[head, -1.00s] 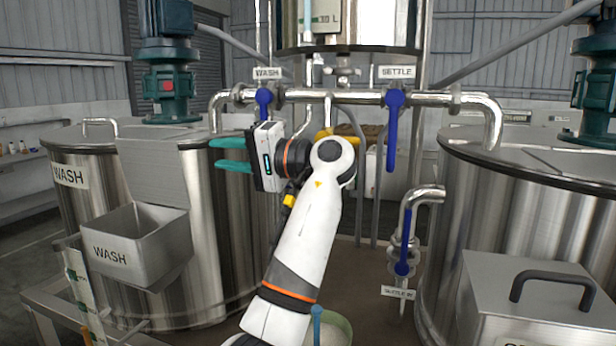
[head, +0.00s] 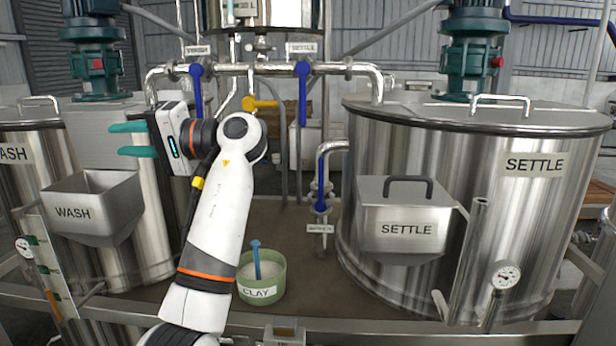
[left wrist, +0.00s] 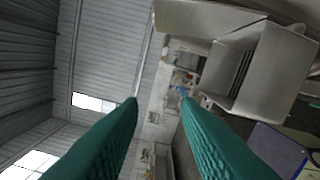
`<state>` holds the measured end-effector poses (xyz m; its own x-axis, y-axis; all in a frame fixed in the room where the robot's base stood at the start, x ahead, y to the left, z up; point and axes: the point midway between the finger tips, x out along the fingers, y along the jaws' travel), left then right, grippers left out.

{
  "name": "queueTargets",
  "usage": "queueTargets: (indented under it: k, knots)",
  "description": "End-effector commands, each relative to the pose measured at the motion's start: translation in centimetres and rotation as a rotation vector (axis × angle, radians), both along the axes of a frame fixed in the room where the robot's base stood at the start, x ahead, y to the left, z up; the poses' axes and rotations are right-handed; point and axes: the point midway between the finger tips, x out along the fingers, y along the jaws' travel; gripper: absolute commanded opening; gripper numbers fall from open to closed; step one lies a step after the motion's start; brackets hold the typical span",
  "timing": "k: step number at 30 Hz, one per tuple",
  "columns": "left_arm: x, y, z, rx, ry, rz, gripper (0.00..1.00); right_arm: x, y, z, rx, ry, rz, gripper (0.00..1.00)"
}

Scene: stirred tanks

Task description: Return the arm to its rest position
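My left arm (head: 212,235), white with orange bands, rises from the bottom of the head view and bends left at its upper joint. My left gripper (head: 116,139) has two teal fingers pointing left, held apart, above the WASH hopper (head: 95,213) and in front of the wash tank. In the left wrist view the fingers (left wrist: 159,101) are also apart with nothing held between them. My right gripper is not in view.
The green CLAY tub (head: 262,291) with a blue-handled tool stands right of my forearm. The SETTLE tank (head: 440,160) and its hopper (head: 408,222) stand at right. Blue-handled valves (head: 302,95) hang from the pipe behind. An open metal box (left wrist: 265,75) shows in the left wrist view.

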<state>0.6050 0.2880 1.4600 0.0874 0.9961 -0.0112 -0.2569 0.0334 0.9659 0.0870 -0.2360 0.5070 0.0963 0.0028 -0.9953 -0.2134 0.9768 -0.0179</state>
Motion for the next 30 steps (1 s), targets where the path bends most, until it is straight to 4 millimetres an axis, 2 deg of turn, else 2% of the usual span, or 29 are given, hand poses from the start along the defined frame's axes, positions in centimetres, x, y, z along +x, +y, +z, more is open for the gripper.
queueTargets:
  k: [1,8,11,17,20,23,24,27,30]
  knots:
    - [0.2,0.2,-1.1,-0.010,0.007,-0.008,0.31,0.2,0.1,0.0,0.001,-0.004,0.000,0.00]
    - [1.0,0.9,-5.4,-0.065,0.017,-0.057,0.31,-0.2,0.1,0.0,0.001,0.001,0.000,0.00]
    - [1.3,1.3,-8.0,-0.100,0.025,-0.085,0.31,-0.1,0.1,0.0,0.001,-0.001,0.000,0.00]
    - [1.5,2.2,-15.1,-0.194,0.039,-0.158,0.31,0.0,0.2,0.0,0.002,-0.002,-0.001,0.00]
    - [1.1,2.5,-20.0,-0.264,0.049,-0.204,0.31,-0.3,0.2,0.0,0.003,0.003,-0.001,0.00]
    - [-0.1,2.8,-26.2,-0.361,0.060,-0.262,0.31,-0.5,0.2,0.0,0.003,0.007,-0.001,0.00]
    - [-1.0,2.8,-29.0,-0.407,0.063,-0.285,0.31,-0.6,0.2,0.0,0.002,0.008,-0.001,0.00]
    - [-3.7,2.5,-35.4,-0.529,0.071,-0.345,0.31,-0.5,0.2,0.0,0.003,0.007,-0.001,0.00]
    - [-7.1,1.9,-40.9,-0.655,0.077,-0.396,0.31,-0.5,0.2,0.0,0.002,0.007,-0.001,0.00]
